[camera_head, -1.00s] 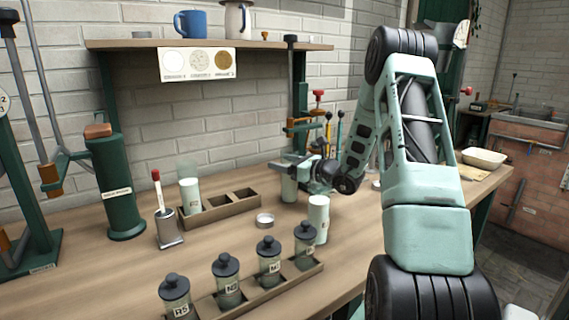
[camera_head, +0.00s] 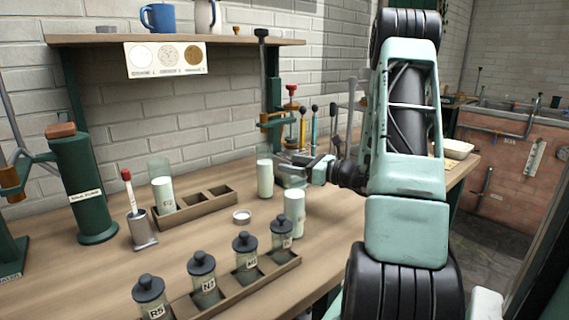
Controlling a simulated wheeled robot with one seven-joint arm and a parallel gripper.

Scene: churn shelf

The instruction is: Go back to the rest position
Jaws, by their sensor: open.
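My gripper (camera_head: 283,170) is at the end of my mint-green arm, above the middle of the wooden bench (camera_head: 70,270). Its fingers point left and are open, with nothing seen between them. A pale-filled glass jar (camera_head: 265,180) stands upright just left of the fingertips. A second pale jar (camera_head: 294,209) stands nearer, below the gripper in the picture. Whether the fingers touch the first jar I cannot tell.
A wooden rack (camera_head: 195,208) holds one jar at the bench's middle left. A front rack (camera_head: 240,288) holds several lidded, labelled jars. A small round lid (camera_head: 241,216) lies between them. A green cylinder (camera_head: 88,190) stands left. A shelf (camera_head: 180,41) hangs above.

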